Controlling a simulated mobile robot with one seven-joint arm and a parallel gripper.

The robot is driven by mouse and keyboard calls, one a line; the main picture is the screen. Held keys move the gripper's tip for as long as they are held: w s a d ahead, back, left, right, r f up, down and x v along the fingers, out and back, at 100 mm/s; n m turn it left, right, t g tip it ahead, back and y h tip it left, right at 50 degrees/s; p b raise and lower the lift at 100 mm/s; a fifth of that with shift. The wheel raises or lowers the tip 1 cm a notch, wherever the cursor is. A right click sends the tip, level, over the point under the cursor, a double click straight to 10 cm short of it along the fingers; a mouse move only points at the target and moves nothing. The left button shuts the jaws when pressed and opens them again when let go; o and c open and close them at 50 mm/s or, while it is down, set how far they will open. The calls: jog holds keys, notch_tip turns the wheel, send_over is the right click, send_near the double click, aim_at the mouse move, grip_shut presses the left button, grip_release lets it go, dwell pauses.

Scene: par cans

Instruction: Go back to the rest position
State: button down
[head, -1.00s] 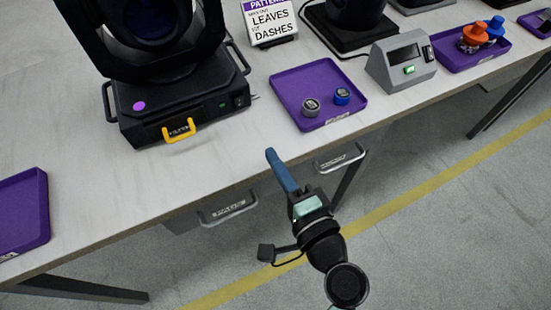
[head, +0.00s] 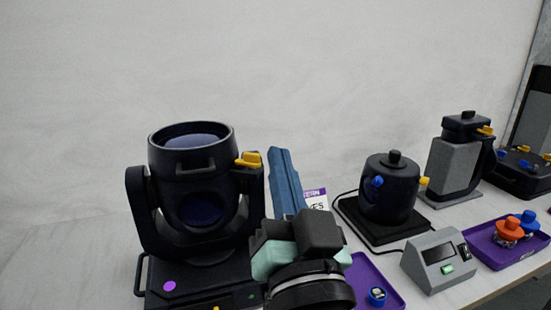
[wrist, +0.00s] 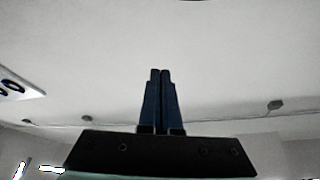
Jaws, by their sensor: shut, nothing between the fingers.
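My gripper (head: 277,150) points upward in the head view, in front of the bench and just right of the large black moving-head light (head: 193,190). Its two blue fingers are together with nothing between them. In the wrist view my gripper (wrist: 160,72) also shows its fingers closed side by side, against a pale ceiling or wall. My gripper hides part of the sign (head: 316,199) and part of the near purple tray (head: 362,270).
The near tray holds a blue-ringed knob (head: 377,296). A grey box with a green button (head: 436,262), a dark pot-like fixture (head: 389,190) and a purple tray with orange and blue knobs (head: 493,250) stand to the right. A plain wall is behind.

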jog(key=s+r+n+t+h, duration=0.1)
jog(key=s+r+t+h, duration=0.3)
jog(key=r, duration=0.6)
jog(key=s+r+n+t+y, duration=0.1)
jog(key=s+r+t, duration=0.1)
jog(key=s+r, duration=0.55)
notch_tip(320, 180, up, 19)
jog(key=w+p, duration=0.2)
jog(key=p, duration=1.7)
jog(key=shift+a+r+g, duration=0.15)
jog(key=shift+a+g, duration=0.15)
jog(key=shift+a, duration=0.1)
